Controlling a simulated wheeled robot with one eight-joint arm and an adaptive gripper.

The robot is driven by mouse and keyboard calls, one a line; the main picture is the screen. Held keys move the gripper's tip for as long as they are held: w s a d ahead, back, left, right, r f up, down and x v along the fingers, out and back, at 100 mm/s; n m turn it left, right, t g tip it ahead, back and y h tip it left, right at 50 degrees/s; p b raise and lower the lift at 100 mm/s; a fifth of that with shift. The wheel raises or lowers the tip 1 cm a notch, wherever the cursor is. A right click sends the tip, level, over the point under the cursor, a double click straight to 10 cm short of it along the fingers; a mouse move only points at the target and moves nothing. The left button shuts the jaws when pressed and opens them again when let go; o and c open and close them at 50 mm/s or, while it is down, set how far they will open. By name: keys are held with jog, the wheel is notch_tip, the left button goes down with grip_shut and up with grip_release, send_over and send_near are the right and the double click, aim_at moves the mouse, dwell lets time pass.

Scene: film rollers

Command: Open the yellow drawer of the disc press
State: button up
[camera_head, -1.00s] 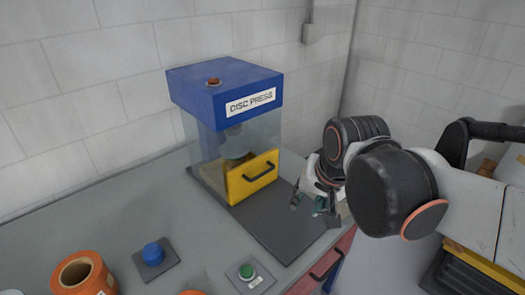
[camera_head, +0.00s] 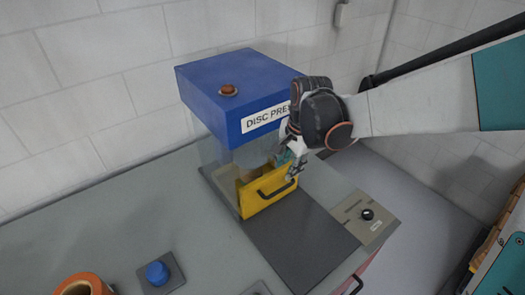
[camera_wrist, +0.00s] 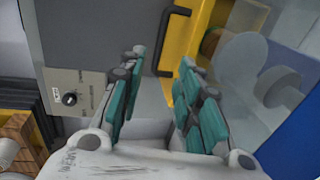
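The disc press has a blue top (camera_head: 240,90) with a "DISC PRESS" label and clear walls. Its yellow drawer (camera_head: 266,188) sits at the bottom front, with a black bar handle (camera_head: 276,190) on its face. The drawer looks closed. In the wrist view the handle (camera_wrist: 172,42) lies beyond my fingers, beside the yellow drawer front (camera_wrist: 188,50). My gripper (camera_head: 294,166) is at the right end of the drawer, close to the handle. In the wrist view its teal-padded fingers (camera_wrist: 160,95) are spread apart with nothing between them.
A dark plate (camera_head: 300,237) lies in front of the press. A beige panel with a black knob (camera_head: 367,214) is to its right. A blue button (camera_head: 157,272) and an orange roll (camera_head: 82,285) are at the front left. The grey table (camera_head: 120,215) is clear on the left.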

aim_at(281, 189)
jog(key=f+b, duration=0.1)
jog(key=f, duration=0.2)
jog(key=w+f+b, duration=0.1)
jog(key=f, duration=0.3)
jog(key=a+f+b, duration=0.1)
jog(key=f, duration=0.3)
jog(key=shift+w+f, duration=0.15)
jog(key=shift+w, duration=0.25)
grip_shut()
